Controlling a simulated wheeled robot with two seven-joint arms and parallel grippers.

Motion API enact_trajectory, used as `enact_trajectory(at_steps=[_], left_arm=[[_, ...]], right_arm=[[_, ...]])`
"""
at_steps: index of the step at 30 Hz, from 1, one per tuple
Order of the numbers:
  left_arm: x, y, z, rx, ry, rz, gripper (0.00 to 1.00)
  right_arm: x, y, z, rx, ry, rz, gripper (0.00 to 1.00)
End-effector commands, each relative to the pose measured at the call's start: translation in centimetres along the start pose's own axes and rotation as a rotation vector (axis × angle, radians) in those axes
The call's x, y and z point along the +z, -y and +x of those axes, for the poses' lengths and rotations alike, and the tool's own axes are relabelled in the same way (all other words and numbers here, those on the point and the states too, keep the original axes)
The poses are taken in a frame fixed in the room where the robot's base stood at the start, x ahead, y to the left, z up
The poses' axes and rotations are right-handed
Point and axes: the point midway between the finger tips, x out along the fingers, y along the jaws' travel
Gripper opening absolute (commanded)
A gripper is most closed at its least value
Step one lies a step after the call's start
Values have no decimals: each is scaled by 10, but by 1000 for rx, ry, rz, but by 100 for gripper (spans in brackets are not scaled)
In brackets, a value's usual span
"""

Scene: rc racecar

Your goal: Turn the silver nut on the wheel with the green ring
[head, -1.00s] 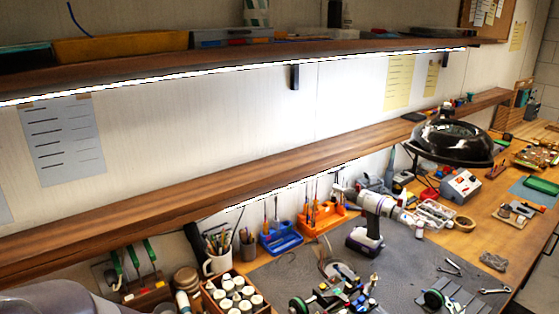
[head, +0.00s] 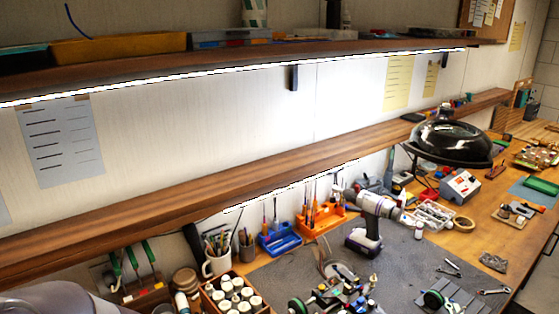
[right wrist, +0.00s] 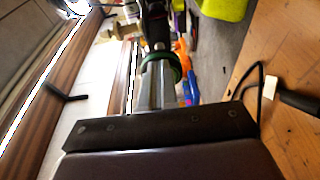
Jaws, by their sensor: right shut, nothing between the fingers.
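The RC car chassis (head: 345,294) sits on the grey mat at the bottom of the head view, partly cut off by the frame edge. One wheel with a green ring (head: 297,305) is at its left side. Another green-ringed wheel (head: 433,298) is farther right, by grey slats. The silver nut is too small to make out. In the right wrist view my right gripper (right wrist: 155,75) is shut and empty. A dark ring with a green edge (right wrist: 175,68) shows at its fingertips; I cannot tell whether they touch. Neither gripper shows in the head view.
A cordless drill (head: 367,222) stands on the mat (head: 285,275) behind the car. A box of white-capped jars (head: 235,293), a pen mug (head: 215,262) and blue (head: 279,240) and orange (head: 320,220) tool holders line the back. Wrenches (head: 495,291) lie to the right.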

Motion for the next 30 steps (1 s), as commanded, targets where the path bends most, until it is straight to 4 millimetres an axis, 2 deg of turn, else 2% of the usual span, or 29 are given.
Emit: enact_trajectory(at_steps=[12, 23, 30], left_arm=[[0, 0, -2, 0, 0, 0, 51], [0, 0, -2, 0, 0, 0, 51], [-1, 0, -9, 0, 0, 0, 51]], right_arm=[[-2, -12, 0, 0, -2, 1, 0], [-3, -12, 0, 0, -2, 1, 0], [4, -16, -1, 0, -2, -2, 0]])
